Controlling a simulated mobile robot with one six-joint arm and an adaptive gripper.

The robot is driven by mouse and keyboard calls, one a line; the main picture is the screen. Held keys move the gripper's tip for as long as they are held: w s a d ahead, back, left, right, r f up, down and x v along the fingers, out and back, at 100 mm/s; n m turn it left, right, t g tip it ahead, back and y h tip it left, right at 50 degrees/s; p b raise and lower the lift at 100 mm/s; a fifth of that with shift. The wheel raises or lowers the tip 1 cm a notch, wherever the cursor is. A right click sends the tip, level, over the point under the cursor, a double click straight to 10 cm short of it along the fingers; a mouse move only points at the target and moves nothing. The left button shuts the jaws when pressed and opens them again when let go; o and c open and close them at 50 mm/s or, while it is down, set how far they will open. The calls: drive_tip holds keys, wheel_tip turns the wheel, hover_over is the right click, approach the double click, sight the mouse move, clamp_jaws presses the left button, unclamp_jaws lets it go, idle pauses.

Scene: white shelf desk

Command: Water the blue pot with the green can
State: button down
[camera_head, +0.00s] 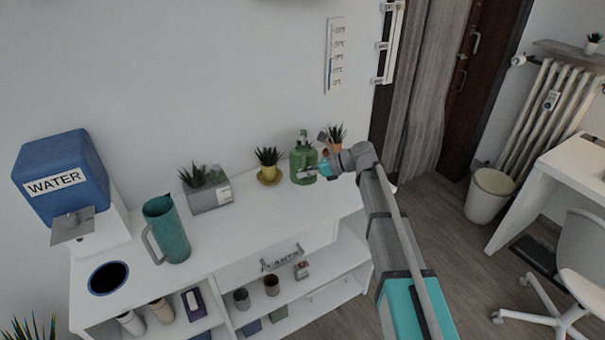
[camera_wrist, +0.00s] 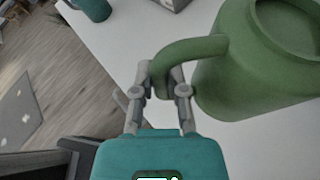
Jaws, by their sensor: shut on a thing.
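The green can (camera_head: 303,163) stands at the right part of the white desk top, upright. It also fills the upper right of the wrist view (camera_wrist: 262,60). My gripper (camera_head: 327,162) is at its right side. In the wrist view the fingers (camera_wrist: 165,82) are shut on the can's curved green handle (camera_wrist: 187,50). The can appears to rest on the desk. I cannot make out a plant in a blue pot in either view.
Left of the can are a yellow pot (camera_head: 268,177) with a plant, a grey planter (camera_head: 209,197), a teal pitcher (camera_head: 171,238) and a blue water tank (camera_head: 62,172). An orange pot (camera_head: 336,147) with a plant is behind my gripper.

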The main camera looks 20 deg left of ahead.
sight(304, 180)
drive_tip(key=shift+w+a+f+n+t+y+b, duration=0.15)
drive_tip(key=shift+f+n+t+b, duration=0.25)
drive_tip(key=shift+f+b, duration=0.45)
drive_tip(key=shift+w+d+f+n+t+y+b, duration=0.1)
drive_tip(key=shift+f+n+t+y+b, duration=0.1)
drive_tip(key=shift+f+n+b, duration=0.45)
drive_tip(key=shift+r, duration=0.1)
wheel_tip(304, 180, up, 10)
drive_tip(key=p, duration=1)
drive_tip(key=shift+r, duration=0.25)
